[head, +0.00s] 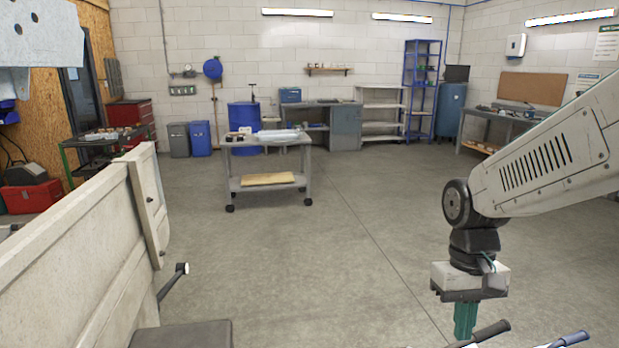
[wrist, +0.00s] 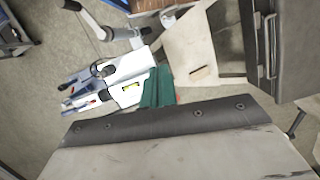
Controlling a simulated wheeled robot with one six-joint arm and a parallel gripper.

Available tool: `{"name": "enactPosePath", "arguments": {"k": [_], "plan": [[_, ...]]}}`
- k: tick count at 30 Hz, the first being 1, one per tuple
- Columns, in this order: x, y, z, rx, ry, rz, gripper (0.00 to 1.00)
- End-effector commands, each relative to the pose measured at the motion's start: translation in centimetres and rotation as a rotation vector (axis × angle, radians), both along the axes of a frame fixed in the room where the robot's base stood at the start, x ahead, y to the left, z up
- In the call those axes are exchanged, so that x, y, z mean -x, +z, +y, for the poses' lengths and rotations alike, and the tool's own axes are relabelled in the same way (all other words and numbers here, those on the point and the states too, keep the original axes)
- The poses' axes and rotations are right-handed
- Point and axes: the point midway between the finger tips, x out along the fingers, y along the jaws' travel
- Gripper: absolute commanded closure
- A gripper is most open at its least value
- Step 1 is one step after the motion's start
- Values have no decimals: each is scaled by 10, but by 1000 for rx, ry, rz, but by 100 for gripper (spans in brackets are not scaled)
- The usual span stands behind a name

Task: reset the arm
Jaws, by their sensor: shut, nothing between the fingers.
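My gripper (head: 466,322) hangs from my arm at the lower right of the head view, with its green fingers pointing down. The fingers are together and hold nothing. They also show near the middle of the wrist view (wrist: 157,88), side by side with no object between them. My arm reaches in from the right edge and bends down at a dark joint. The fingertips' lower end is close to the bottom edge of the head view.
A pale panel (head: 75,250) with an upright post stands at the left. A grey wheeled cart (head: 268,142) stands mid-floor, with a blue drum (head: 240,117) behind it. Workbenches and shelves line the back wall. The concrete floor (head: 330,240) between the panel and my arm is mostly clear.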

Motion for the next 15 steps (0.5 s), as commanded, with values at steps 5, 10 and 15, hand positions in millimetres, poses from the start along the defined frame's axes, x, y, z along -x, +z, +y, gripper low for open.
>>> {"name": "enactPosePath", "arguments": {"k": [5, 10, 15], "plan": [[47, 33, -4, 1, -17, -54, 100], [86, 54, -7, 1, -31, -116, 100], [117, 68, -9, -1, -39, -206, 100]]}}
